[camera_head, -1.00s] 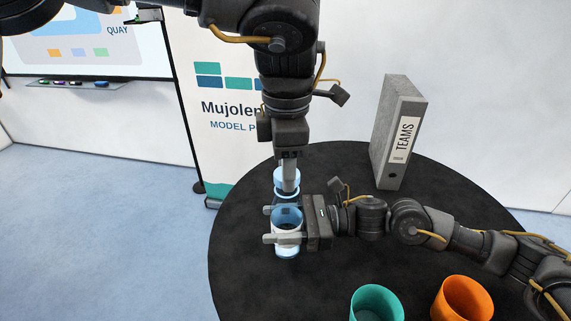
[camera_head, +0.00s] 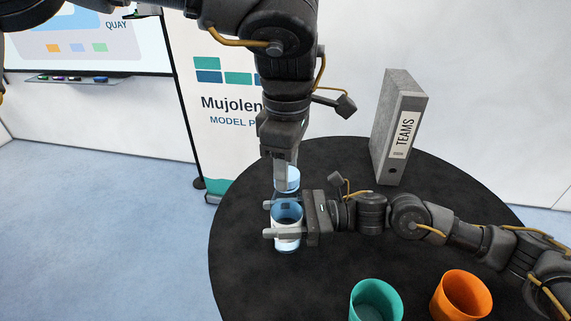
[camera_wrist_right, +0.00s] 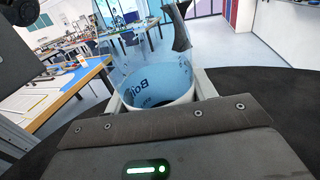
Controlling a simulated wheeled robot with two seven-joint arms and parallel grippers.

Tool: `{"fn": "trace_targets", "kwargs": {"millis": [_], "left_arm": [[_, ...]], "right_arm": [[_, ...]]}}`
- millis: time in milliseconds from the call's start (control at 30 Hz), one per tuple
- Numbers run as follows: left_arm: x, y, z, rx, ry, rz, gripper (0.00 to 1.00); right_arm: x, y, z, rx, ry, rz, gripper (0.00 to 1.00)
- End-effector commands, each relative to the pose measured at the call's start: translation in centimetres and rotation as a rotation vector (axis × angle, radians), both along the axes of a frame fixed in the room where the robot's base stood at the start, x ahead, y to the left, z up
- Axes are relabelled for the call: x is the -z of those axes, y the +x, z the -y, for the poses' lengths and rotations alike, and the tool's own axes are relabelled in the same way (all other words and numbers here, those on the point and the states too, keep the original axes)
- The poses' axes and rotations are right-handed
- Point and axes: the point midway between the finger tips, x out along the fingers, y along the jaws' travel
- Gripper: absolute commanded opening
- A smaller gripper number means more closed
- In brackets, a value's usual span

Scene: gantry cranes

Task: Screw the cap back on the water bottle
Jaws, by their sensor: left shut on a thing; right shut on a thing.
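The water bottle (camera_head: 287,245) is clear blue with a pale label band and stands upright over the round black table. My right gripper (camera_head: 284,219) is shut on its body from the right side. In the right wrist view, the see-through bottle (camera_wrist_right: 155,90) stands between my right fingers. The light blue cap (camera_head: 292,181) is above the bottle body, at its top end. My left gripper (camera_head: 285,178) points down from above and is shut on the cap. I cannot tell whether the cap's thread has caught on the bottle neck, as the fingers partly hide it.
On the black table (camera_head: 250,270), a teal cup (camera_head: 375,303) and an orange cup (camera_head: 462,296) stand at the front right. A grey binder (camera_head: 398,130) stands upright at the back right. The table's left part is clear.

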Motion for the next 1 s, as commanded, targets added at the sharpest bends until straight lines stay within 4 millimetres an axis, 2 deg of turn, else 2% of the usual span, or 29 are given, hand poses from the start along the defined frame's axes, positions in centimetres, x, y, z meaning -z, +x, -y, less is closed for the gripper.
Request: {"fn": "trace_targets", "kwargs": {"millis": [300,400,500,633,900,933,1000], "left_arm": [[-0.02,0.08,-0.03,0.846,0.002,0.002,0.19],[-0.01,0.11,-0.01,1.061,0.001,0.002,0.19],[0.03,0.13,0.00,1.205,0.001,0.002,0.19],[0.02,0.13,0.02,1.284,0.001,0.002,0.19],[0.01,0.14,0.02,1.288,0.000,0.003,0.19],[0.01,0.14,0.02,1.288,0.000,0.003,0.43],[0.01,0.14,0.02,1.287,-0.001,0.003,0.53]], "right_arm": [[0.05,-0.03,0.01,-0.001,-0.001,0.000,0.00],[0.06,-0.04,0.01,-0.001,-0.001,0.000,0.00],[0.06,-0.04,0.01,-0.001,-0.001,0.000,0.00],[0.06,-0.05,0.00,-0.001,-0.001,0.000,0.00],[0.06,-0.07,0.00,-0.002,-0.001,0.000,0.00],[0.06,-0.07,0.00,-0.002,-0.001,0.000,0.00],[0.06,-0.07,0.00,-0.002,-0.001,0.000,0.00]]}}
